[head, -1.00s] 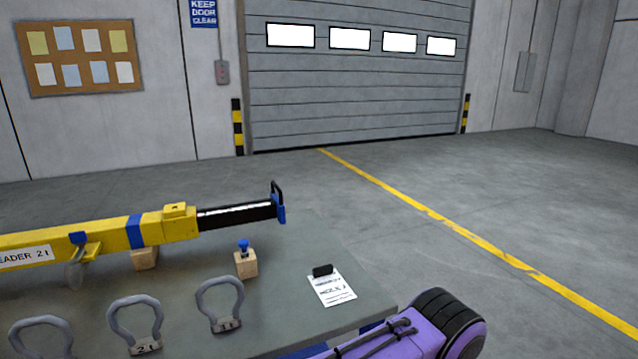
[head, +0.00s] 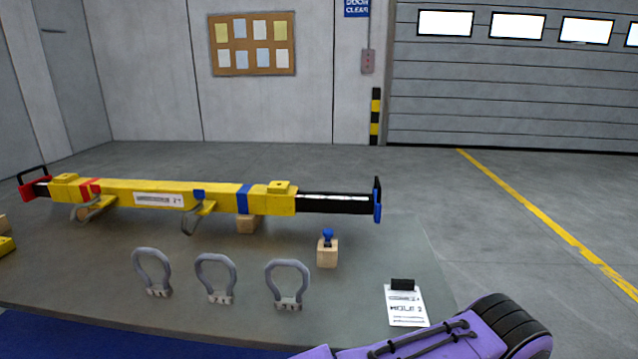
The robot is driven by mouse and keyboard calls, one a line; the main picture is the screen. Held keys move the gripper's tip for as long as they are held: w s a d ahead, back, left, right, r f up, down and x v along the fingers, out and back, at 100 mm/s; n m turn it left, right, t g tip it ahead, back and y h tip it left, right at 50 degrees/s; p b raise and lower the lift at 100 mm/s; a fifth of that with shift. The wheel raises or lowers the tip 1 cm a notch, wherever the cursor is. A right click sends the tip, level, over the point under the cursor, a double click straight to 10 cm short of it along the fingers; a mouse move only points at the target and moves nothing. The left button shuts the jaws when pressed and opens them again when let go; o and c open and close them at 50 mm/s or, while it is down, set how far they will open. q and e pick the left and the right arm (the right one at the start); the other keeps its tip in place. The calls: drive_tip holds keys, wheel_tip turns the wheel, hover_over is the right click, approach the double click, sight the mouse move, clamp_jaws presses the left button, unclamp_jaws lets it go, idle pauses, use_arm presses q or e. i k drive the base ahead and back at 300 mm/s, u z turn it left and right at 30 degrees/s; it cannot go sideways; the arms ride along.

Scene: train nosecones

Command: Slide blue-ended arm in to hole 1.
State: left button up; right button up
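The yellow spreader beam (head: 220,197) lies across the table, raised on a wooden block (head: 247,224). The blue-ended arm (head: 335,203) is a black bar sticking out of the beam's right end, with a blue end plate (head: 378,205) and a black handle on it. A blue band (head: 243,198) circles the beam near that end. A blue-topped pin (head: 328,237) stands in a small wooden block in front of the arm. Hole markings are too small to make out. One of my purple arms shows at the bottom right; neither gripper is visible.
Several grey shackles, such as the one at the middle (head: 216,278), stand along the table's front. A clipboard (head: 406,303) with a written sheet lies at the right. A red-ended arm (head: 34,187) sticks out of the beam's left end. The table's right portion (head: 400,245) is mostly bare.

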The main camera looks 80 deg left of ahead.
sight(305, 201)
drive_tip(key=u, duration=2.5)
